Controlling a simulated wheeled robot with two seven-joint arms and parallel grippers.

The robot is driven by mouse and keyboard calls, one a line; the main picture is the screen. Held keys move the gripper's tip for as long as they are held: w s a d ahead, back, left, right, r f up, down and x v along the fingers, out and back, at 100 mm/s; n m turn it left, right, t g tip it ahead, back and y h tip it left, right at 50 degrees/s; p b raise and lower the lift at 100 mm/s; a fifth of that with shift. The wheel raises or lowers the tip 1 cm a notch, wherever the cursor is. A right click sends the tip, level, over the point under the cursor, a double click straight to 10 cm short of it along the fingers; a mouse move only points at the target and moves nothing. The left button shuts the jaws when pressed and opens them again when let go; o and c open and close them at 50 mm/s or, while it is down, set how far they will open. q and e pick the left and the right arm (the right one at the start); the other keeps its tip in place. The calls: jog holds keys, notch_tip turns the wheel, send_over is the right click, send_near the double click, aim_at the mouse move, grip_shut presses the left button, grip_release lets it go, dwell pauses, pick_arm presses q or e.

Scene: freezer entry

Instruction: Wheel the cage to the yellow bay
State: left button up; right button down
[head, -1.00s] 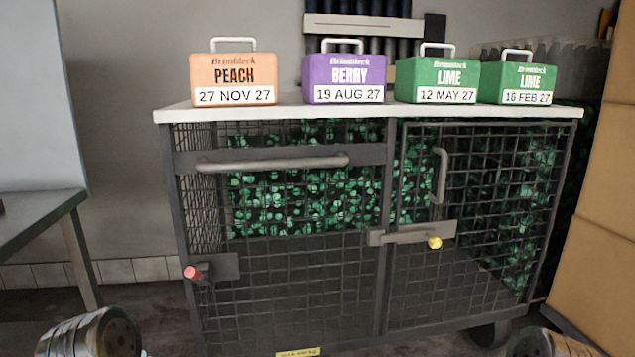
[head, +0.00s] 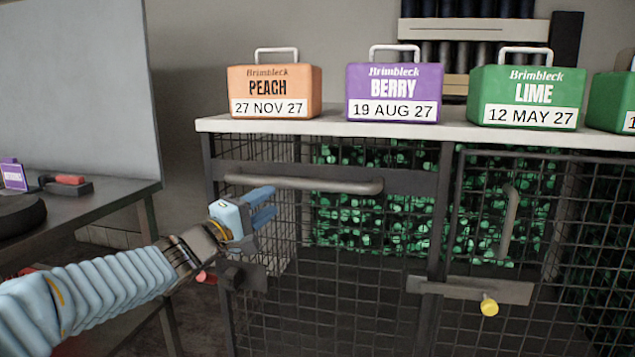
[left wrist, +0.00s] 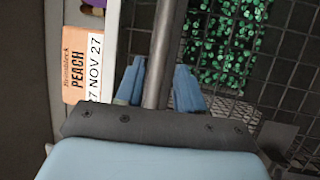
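The cage (head: 433,240) is a dark wire-mesh trolley with a pale top (head: 345,125) and green contents behind the mesh. A grey horizontal bar handle (head: 320,184) runs across its upper left front. My left gripper (head: 268,203) is open at the left end of this bar, just below it in the head view. In the left wrist view the bar (left wrist: 160,60) lines up between the two blue fingers (left wrist: 158,88); I cannot tell whether they touch it. My right gripper is not in view. No yellow bay shows.
On the cage top stand a peach box (head: 274,92), a berry box (head: 394,94) and lime boxes (head: 526,98). A yellow knob (head: 489,305) and a red knob (head: 206,277) are on the front. A metal table (head: 85,205) stands close at left.

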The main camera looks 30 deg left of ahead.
aim_at(303, 180)
pick_arm(q)
jog(key=x, duration=1.2)
jog(key=shift+w+f, duration=0.1)
jog(key=shift+w, duration=0.25)
jog(key=shift+c, duration=0.2)
grip_shut()
